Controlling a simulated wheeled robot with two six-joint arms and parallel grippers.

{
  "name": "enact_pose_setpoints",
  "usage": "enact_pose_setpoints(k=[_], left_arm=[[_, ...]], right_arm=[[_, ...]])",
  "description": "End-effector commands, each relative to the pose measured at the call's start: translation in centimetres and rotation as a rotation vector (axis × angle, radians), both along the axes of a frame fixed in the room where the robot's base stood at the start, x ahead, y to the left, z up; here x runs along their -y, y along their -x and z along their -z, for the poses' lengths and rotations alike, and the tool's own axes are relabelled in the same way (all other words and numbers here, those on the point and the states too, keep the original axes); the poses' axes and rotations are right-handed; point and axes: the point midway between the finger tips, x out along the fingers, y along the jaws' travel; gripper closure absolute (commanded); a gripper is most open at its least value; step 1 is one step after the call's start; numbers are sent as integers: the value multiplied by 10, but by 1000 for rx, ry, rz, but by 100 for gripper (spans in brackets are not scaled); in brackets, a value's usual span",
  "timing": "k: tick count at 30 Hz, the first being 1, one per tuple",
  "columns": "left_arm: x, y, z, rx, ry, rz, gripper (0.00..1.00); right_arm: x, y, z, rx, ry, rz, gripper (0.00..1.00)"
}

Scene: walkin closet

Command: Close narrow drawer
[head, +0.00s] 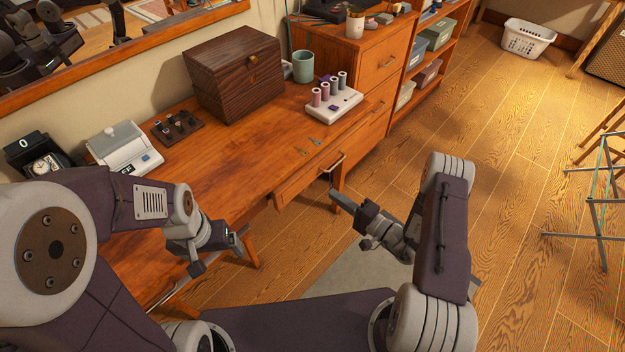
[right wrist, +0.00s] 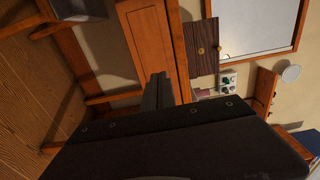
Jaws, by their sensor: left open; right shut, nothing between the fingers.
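The narrow drawer (head: 306,182) is in the desk's front, at its right end. Its front appears to stand out a little from the desk edge; how far is hard to tell. Its bar handle (head: 335,163) faces the floor side. My right gripper (head: 334,194) is shut and empty, its tips just below and in front of the handle; contact cannot be told. In the right wrist view, the fingers (right wrist: 157,92) point towards an orange wooden front (right wrist: 150,35), likely the drawer. My left gripper (head: 220,252) is open and empty, in front of the desk's edge further left.
The desk (head: 215,165) holds a dark wooden box (head: 235,75), a teal cup (head: 303,66), a thread spool stand (head: 333,106) and a label-printer-like device (head: 125,150). A taller chest (head: 372,65) stands right of the drawer. The floor to the right is clear up to a folding rack (head: 600,200).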

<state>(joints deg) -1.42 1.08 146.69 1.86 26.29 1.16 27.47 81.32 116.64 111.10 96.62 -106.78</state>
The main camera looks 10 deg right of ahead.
Motion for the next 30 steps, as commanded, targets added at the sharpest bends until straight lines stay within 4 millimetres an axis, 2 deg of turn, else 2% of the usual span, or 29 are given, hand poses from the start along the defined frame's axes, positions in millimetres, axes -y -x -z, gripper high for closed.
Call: enact_pose_setpoints(k=[6,12,18,27,30], left_arm=[[0,0,5,0,0,0,13],[0,0,9,0,0,0,13],[0,0,10,0,0,0,13],[0,0,10,0,0,0,13],[0,0,16,0,0,0,13]], right_arm=[[-33,-36,1,4,2,-6,100],[-53,-61,1,2,-1,-3,100],[-62,-71,0,1,-2,-1,100],[-62,-72,0,0,-1,0,100],[-69,-80,3,3,3,-3,100]])
